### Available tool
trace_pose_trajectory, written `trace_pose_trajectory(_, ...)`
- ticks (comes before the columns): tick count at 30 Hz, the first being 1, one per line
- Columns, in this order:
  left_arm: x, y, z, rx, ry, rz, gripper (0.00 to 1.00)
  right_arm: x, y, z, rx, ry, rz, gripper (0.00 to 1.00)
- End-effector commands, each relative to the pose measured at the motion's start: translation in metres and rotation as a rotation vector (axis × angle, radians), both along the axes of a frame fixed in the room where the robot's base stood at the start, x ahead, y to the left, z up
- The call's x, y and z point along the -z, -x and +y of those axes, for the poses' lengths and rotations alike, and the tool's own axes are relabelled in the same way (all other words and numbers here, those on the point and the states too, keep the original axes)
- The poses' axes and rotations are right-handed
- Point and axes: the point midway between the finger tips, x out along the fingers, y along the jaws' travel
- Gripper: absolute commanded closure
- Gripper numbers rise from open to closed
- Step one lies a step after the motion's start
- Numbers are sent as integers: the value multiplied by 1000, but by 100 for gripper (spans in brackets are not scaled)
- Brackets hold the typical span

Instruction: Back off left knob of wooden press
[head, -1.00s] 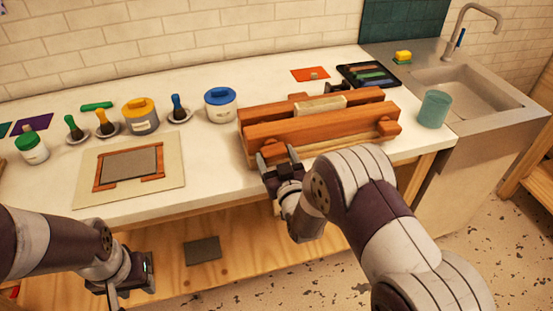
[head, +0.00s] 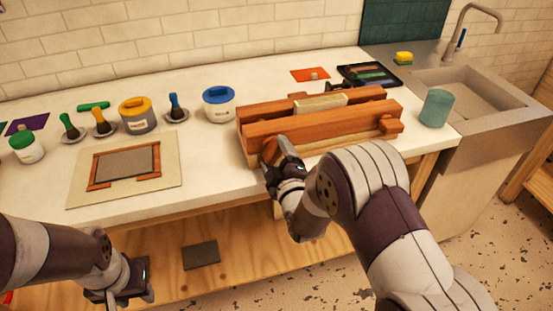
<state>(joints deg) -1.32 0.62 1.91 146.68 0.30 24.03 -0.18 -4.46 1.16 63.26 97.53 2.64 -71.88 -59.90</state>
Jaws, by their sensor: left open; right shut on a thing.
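The wooden press (head: 318,128) sits near the front edge of the counter, right of the middle, with long reddish-brown bars and a pale wooden block (head: 321,104) between them. Its left knob (head: 271,151) is on the front bar's left end, partly hidden by my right gripper. My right gripper (head: 279,155) is shut on this left knob, its wrist turned. The right knob (head: 391,125) on the front bar is free. My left gripper (head: 124,299) is open and empty, low in front of the counter, partly cut off by the bottom of the picture.
A board with a wooden frame (head: 126,167) lies left of the press. Lidded jars, including a blue-lidded one (head: 219,104), and brushes stand behind it. A teal cup (head: 436,108) stands right of the press, by the sink (head: 470,92). A black tray (head: 369,75) lies behind.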

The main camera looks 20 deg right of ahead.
Motion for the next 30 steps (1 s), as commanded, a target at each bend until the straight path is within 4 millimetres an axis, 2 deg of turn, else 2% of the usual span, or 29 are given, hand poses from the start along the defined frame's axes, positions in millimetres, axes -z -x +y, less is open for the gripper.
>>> trace_pose_trajectory(30,39,0,0,0,0,0,57,-2,-2,0,5,960,-43,55)
